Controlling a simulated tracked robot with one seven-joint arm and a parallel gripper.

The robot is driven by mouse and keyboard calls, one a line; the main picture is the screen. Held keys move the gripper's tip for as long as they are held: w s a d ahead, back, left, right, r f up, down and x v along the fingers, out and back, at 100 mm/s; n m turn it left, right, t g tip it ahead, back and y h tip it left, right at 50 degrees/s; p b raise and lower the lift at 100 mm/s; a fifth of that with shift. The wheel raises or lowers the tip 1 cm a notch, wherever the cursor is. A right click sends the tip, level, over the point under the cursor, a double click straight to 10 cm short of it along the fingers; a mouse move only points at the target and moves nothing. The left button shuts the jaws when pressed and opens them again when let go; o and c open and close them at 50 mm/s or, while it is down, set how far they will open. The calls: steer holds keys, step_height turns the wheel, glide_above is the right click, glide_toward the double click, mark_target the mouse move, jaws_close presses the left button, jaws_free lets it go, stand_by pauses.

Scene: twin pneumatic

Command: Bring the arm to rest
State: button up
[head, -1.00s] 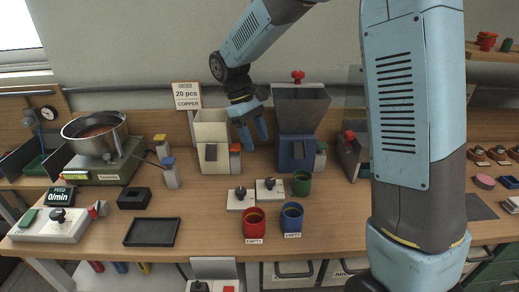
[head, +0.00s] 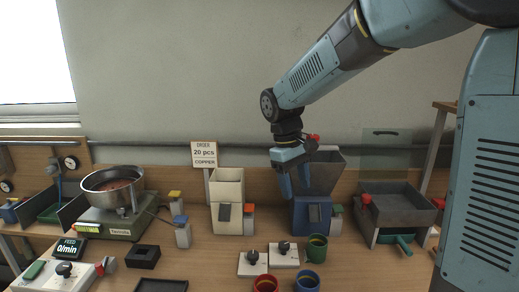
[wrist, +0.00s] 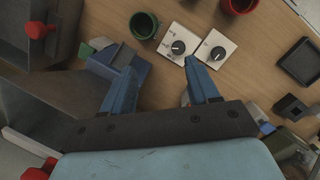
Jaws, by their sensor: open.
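My gripper (head: 291,186) hangs from my arm in front of the blue-based grey hopper (head: 311,215) at the back of the bench, fingers pointing down. In the wrist view my gripper (wrist: 157,88) shows its two blue fingers spread apart with nothing between them. Below and beyond the fingertips lie the wooden bench top and two white dial boxes (wrist: 180,43). The gripper covers part of the hopper in the head view; I cannot tell how far apart they are.
A green cup (head: 317,249), a red cup (head: 265,284) and a blue cup (head: 307,282) stand near the dial boxes. A cream hopper (head: 227,200) is left of the gripper. A grey tray machine (head: 392,210) is at right, a steel bowl (head: 112,190) at left.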

steer(key=s+d+r+m+t+y, duration=0.1)
steer(key=s+d+r+m+t, duration=0.2)
steer(key=s+d, duration=0.4)
steer(key=s+d+r+m+t+y, duration=0.1)
steer(key=s+d+r+m+t, duration=0.2)
steer(key=s+d, duration=0.4)
steer(key=s+m, duration=0.1)
steer(key=s, duration=0.2)
steer(key=shift+s+r+m+t, duration=0.3)
steer(key=shift+t, duration=0.1)
